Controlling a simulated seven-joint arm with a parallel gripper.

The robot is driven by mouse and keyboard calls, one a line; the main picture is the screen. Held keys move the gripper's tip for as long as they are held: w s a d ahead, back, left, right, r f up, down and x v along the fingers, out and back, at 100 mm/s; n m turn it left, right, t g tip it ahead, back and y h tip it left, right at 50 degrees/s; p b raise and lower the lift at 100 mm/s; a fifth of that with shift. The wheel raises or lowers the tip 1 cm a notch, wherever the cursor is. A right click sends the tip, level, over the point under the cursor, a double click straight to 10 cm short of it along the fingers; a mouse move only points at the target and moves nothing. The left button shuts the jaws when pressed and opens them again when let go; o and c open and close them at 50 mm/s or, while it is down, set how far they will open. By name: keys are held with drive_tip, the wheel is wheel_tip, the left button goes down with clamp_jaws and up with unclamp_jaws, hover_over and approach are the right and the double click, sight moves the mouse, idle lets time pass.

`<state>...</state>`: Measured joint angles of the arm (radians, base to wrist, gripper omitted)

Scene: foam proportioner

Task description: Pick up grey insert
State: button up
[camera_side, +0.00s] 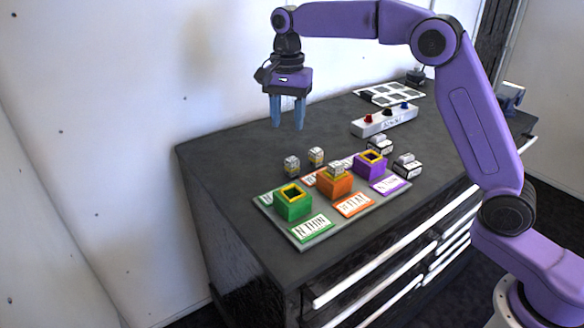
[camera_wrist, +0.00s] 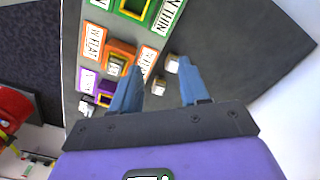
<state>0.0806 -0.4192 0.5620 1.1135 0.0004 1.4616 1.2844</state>
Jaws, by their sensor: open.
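Two small grey inserts stand on the dark bench top behind the board, one (camera_side: 292,165) behind the green block and one (camera_side: 316,155) to its right. The wrist view also shows two small inserts, a nearer one (camera_wrist: 158,86) and another (camera_wrist: 172,63). A further grey piece (camera_side: 336,170) sits in the top of the orange block (camera_side: 335,186). Which one the task means I cannot tell. My gripper (camera_side: 287,127) is open and empty, pointing down, well above the bench and behind the inserts. In the wrist view its blue fingers (camera_wrist: 160,64) stand apart.
The grey board (camera_side: 318,240) carries green (camera_side: 293,207), orange and purple (camera_side: 369,169) blocks with label cards. Two white-and-black pieces (camera_side: 379,146) (camera_side: 407,165) stand to the right. A white box with coloured knobs (camera_side: 385,120) is behind them. The bench's left rear is clear, near the wall.

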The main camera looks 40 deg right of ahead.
sight(292, 160)
drive_tip(key=w+d+f+m, duration=0.1)
drive_tip(key=w+d+m, duration=0.5)
drive_tip(key=w+m, duration=0.1)
wheel_tip(292, 160, down, 12)
drive_tip(key=shift+s+a+f, duration=0.1)
drive_tip(key=shift+s, duration=0.05)
drive_tip(key=shift+s+f, duration=0.15)
drive_tip(key=shift+f, duration=2.5)
drive_tip(key=c, duration=0.8)
